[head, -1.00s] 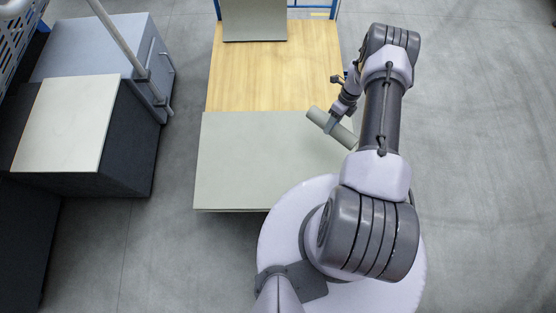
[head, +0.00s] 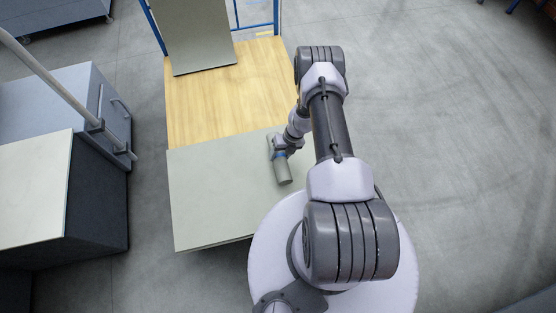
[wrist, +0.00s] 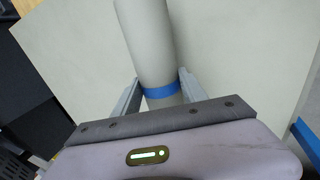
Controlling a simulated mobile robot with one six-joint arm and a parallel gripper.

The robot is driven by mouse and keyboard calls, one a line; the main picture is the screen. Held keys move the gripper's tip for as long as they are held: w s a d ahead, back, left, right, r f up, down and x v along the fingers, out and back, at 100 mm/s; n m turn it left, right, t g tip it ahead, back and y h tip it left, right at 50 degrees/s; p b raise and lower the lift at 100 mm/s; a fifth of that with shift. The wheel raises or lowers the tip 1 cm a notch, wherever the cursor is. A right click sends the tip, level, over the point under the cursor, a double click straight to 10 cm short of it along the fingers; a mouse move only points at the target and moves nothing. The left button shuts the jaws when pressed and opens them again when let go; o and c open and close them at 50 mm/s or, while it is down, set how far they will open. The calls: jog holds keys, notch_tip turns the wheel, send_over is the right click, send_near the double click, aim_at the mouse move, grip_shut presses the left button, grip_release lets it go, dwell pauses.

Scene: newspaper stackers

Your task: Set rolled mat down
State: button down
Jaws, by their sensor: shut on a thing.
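The rolled mat (head: 284,170) is a grey-green cylinder with a blue band around it. My gripper (head: 280,153) is shut on it near the band. In the wrist view the mat (wrist: 146,45) runs up between the two fingers of my gripper (wrist: 160,88), with the blue band just between the fingertips. The mat is over the right part of a pale grey-green panel (head: 205,200) on the wooden platform. I cannot tell whether the mat touches the panel.
The wooden deck (head: 220,95) lies behind the panel, with another grey-green panel (head: 192,35) at its far end by a blue frame (head: 279,15). A dark cabinet with a pale top (head: 35,190) stands at the left. The panel's left part is clear.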

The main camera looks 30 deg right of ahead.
aim_at(279, 160)
jog(key=x, duration=0.1)
jog(key=b+x, duration=0.2)
jog(key=x, duration=0.1)
jog(key=shift+s+d, duration=0.15)
jog(key=shift+d, duration=0.15)
jog(key=shift+r, duration=0.1)
jog(key=c, duration=0.6)
grip_release()
